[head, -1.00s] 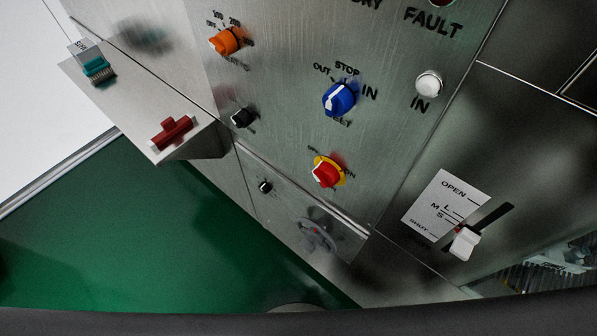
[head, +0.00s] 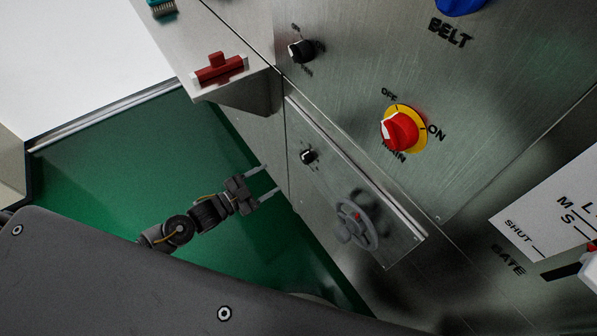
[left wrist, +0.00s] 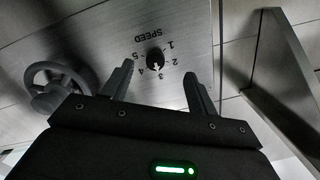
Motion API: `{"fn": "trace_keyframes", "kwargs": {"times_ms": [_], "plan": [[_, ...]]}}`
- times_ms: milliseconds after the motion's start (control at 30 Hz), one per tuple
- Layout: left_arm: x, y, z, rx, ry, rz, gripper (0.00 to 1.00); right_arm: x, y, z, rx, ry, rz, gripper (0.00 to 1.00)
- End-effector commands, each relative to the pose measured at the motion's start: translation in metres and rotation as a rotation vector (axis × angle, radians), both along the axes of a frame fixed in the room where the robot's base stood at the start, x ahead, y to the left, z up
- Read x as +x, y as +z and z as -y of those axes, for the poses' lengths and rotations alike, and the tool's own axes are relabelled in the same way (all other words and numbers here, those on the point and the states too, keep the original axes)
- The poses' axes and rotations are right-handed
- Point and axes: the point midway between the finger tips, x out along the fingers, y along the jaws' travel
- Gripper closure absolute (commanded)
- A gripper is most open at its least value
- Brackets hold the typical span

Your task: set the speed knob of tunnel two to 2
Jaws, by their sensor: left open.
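A small black speed knob (head: 308,156) with a white mark sits on the lower steel panel, above a grey handwheel. In the left wrist view the knob (left wrist: 154,58) shows upside down under the word SPEED, with numbers 1 to 5 around it. Its white mark points down in that picture, toward the 3 and 4 side; I cannot tell exactly which. No tunnel number is readable. My left gripper (head: 271,180) is open and empty, left of and a little below the knob, apart from the panel. In the wrist view its fingers flank the knob. My right gripper is not in view.
The grey handwheel (head: 357,222) stands out from the panel close to the knob. A red main switch (head: 402,130), another black knob (head: 301,50) and a red-handled ledge (head: 220,72) are above. Green floor (head: 120,160) lies open at left.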

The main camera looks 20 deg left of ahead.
Motion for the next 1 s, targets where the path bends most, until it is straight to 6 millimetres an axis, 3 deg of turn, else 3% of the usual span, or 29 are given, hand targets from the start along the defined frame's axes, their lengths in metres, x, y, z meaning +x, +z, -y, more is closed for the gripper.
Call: {"fn": "trace_keyframes", "kwargs": {"times_ms": [133, 333, 800, 1000], "plan": [[-0.004, 0.019, 0.011, -0.018, -0.054, 0.060, 0.41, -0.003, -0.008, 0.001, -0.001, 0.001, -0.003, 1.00], [0.001, 0.023, 0.015, -0.021, -0.055, 0.064, 0.41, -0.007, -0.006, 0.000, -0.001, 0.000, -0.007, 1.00], [0.062, 0.023, 0.066, -0.021, -0.053, 0.064, 0.41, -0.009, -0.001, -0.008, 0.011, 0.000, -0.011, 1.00], [0.077, 0.022, 0.078, -0.020, -0.053, 0.062, 0.41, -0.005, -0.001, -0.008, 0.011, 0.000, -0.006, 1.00]]}}
